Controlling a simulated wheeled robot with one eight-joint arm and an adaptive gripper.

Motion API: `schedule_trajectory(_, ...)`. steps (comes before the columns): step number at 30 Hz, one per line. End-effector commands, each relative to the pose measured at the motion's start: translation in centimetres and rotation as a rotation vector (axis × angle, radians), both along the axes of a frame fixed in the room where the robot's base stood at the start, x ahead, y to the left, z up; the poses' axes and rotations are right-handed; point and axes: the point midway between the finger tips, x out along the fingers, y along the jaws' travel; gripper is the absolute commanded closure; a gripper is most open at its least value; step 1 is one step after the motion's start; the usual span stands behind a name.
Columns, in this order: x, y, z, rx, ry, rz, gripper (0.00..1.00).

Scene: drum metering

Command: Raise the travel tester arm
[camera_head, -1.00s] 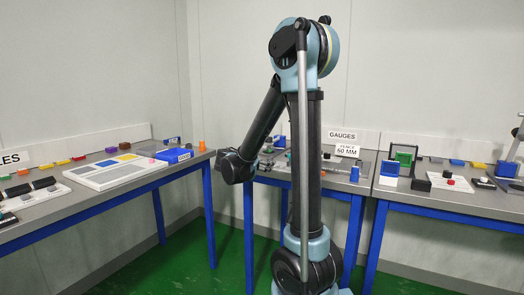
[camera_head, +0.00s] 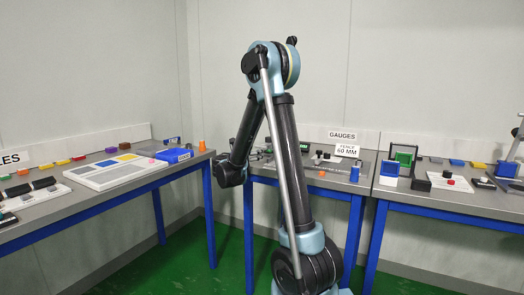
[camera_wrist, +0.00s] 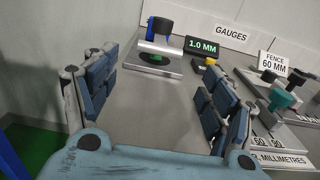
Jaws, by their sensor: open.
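A small tester (camera_wrist: 158,62) stands on the bench at the top of the wrist view. It has a blue upright, a black round knob, a pale bar across it and a green spot on its base plate; I take it for the travel tester. The pale bar looks low, close over the plate. A display (camera_wrist: 202,46) beside it reads 1.0 MM. My gripper (camera_wrist: 156,88) is open and empty, its blue-grey fingers wide apart with bare bench between them. The tester lies beyond the fingertips, apart from them. In the head view my arm hides part of this bench.
A fence gauge (camera_wrist: 275,95) with a teal knob and a 60 MM sign stands right of my fingers. A GAUGES sign (camera_head: 342,135) stands at the back. Left, a bench holds a white tray (camera_head: 88,180).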

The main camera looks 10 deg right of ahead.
Motion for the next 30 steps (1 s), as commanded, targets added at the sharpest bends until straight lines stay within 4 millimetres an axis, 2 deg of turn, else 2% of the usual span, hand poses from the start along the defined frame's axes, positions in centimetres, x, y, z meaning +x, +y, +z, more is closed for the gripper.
schedule_trajectory(9, 4.6, -3.5, 0.0, 0.001, -0.001, -0.003, 0.23)
schedule_trajectory(15, 7.0, -5.1, 0.0, 0.001, -0.001, -0.002, 0.23)
schedule_trajectory(21, 8.2, -6.0, 0.0, 0.001, -0.001, -0.001, 0.23)
schedule_trajectory(30, 8.4, -6.2, 0.0, 0.001, -0.001, 0.0, 0.23)
